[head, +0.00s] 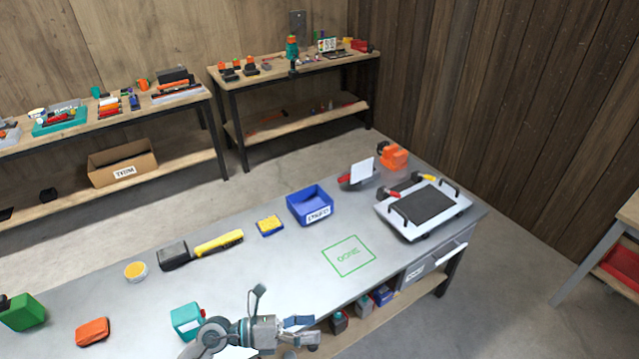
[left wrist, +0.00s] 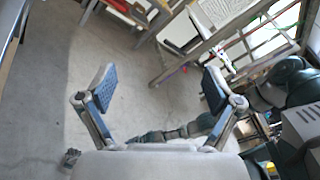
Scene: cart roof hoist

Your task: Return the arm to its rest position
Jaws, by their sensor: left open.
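My left gripper (head: 282,321) is at the bottom middle of the head view, at the near edge of the grey workbench (head: 285,262). In the left wrist view, the same gripper (left wrist: 158,92) has its two padded fingers spread wide with nothing between them. Bare floor lies beyond the fingers there. My right gripper cannot be made out in the head view.
On the bench are a blue bin (head: 309,206), a white cart (head: 423,207) with a dark mat, a green-outlined square (head: 348,255), a yellow tool (head: 218,243) and a teal box (head: 187,320) close to my left arm. Side tables stand behind.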

